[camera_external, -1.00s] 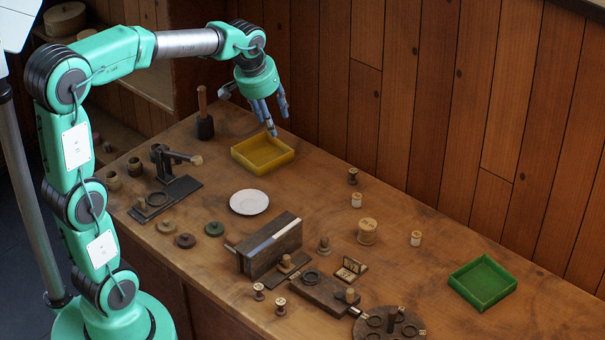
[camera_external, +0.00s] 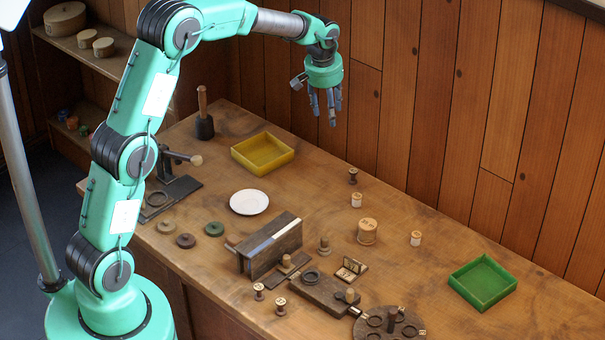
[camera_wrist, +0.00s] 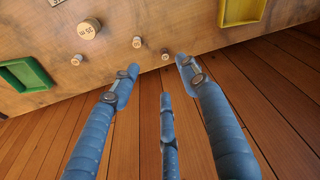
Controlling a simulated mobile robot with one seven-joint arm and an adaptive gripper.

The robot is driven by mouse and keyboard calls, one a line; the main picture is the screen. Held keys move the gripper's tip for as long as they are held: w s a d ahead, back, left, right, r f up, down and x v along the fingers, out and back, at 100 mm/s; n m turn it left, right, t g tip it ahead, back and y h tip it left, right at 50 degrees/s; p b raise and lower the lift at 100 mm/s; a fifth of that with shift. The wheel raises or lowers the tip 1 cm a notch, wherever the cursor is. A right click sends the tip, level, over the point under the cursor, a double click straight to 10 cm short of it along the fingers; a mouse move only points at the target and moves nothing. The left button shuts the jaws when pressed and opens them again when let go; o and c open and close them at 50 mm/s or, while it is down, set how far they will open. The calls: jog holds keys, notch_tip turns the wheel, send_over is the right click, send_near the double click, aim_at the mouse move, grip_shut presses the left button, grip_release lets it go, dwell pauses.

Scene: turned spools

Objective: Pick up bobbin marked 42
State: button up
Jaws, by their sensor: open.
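Several bobbins stand on the wooden bench, and I cannot read the number 42 on any of them. Along the back are a dark small bobbin (camera_external: 353,176), a pale-banded one (camera_external: 356,200), and another pale-banded one (camera_external: 416,238). A large wooden spool (camera_external: 367,232) stands near them; its top label shows in the wrist view (camera_wrist: 88,28) but is not clearly legible. Two small bobbins (camera_external: 259,291) (camera_external: 280,306) stand at the front edge. My gripper (camera_external: 328,112) is open and empty, high above the back of the bench. In the wrist view its fingers (camera_wrist: 157,80) are spread, with the dark bobbin (camera_wrist: 165,54) just beyond.
A yellow tray (camera_external: 238,154) lies at the back left and a green tray (camera_external: 457,287) at the right. A white plate (camera_external: 249,202), dark wooden block (camera_external: 268,262) and round holder (camera_external: 375,331) occupy the middle and front. The plank wall (camera_external: 420,100) rises close behind.

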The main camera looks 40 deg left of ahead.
jog(key=w+f+p, duration=0.3)
jog(key=w+f, duration=0.5)
jog(key=n+g+p, duration=0.1)
jog(key=n+p, duration=0.1)
send_over(353, 171)
jog(key=s+d, duration=0.1)
jog(key=s, duration=0.1)
notch_tip(353, 171, down, 10)
jog(key=shift+w+r, duration=0.2)
jog(key=shift+r, duration=0.05)
jog(key=shift+w+a+f, duration=0.1)
jog(key=shift+w+f, duration=0.05)
jog(key=shift+f, duration=1.25)
jog(key=shift+w+a+f, duration=0.1)
jog(key=shift+w+f, duration=0.05)
jog(key=shift+f, duration=1.3)
jog(key=shift+w+a+f, duration=0.1)
jog(key=shift+w+f, duration=0.05)
jog(key=shift+f, duration=1.25)
jog(key=shift+w+a+f, duration=0.1)
jog(key=shift+w+f, duration=0.1)
jog(key=shift+f, duration=1.1)
jog(key=shift+w+a+f, duration=0.1)
jog(key=shift+w+f, duration=0.1)
jog(key=shift+f, duration=1.05)
jog(key=shift+c, duration=0.3)
